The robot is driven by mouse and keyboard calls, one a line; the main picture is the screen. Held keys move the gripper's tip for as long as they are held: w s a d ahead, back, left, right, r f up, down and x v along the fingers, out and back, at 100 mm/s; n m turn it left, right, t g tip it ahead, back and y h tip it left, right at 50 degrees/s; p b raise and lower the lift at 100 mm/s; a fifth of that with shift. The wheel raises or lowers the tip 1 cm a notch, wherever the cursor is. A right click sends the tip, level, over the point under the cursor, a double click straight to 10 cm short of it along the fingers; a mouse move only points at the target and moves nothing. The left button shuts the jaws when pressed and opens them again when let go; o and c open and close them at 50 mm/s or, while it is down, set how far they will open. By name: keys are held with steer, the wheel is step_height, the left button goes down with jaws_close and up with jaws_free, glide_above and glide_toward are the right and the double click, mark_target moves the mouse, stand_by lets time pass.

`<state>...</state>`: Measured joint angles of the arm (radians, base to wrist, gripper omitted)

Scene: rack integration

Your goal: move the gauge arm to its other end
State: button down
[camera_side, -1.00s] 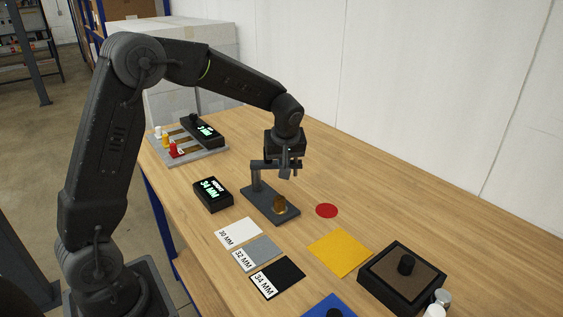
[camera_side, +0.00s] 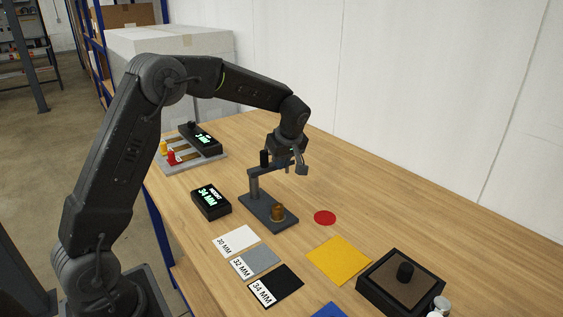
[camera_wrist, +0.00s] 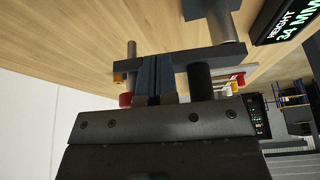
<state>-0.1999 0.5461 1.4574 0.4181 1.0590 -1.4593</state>
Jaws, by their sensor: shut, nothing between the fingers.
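The gauge stand is a dark base (camera_side: 262,207) with an upright post (camera_side: 254,186) and a horizontal gauge arm (camera_side: 266,169) on top. A black knob (camera_side: 264,158) stands up from the gauge arm. My gripper (camera_side: 300,170) is shut and empty at the free-end side of the gauge arm. In the wrist view, my closed fingers (camera_wrist: 153,80) overlap the gauge arm (camera_wrist: 207,55), beside the black knob (camera_wrist: 201,82). I cannot tell whether they touch the arm.
A display (camera_side: 211,201) reading 34 MM stands left of the gauge. Labelled cards (camera_side: 256,261), a yellow square (camera_side: 338,260) and a red disc (camera_side: 325,218) lie nearby. A black box (camera_side: 398,287) is at front right, and a rack (camera_side: 190,155) at back left.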

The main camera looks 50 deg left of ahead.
stand_by(0.5)
steer(key=s+d+r+m+t, duration=0.15)
steer(key=s+d+r, duration=0.25)
steer(key=d+r, duration=0.65)
steer(key=s+d+m+t+h, duration=0.2)
steer(key=s+m, duration=0.5)
steer(key=s, duration=0.5)
steer(key=s+d+m+t+h, duration=0.1)
steer(key=s+d+m, duration=0.3)
steer(key=s+m, duration=0.4)
steer(key=s+h, duration=0.1)
steer(key=s, duration=0.3)
steer(key=shift+s+f+t, duration=0.3)
steer(key=shift+s+t, duration=0.05)
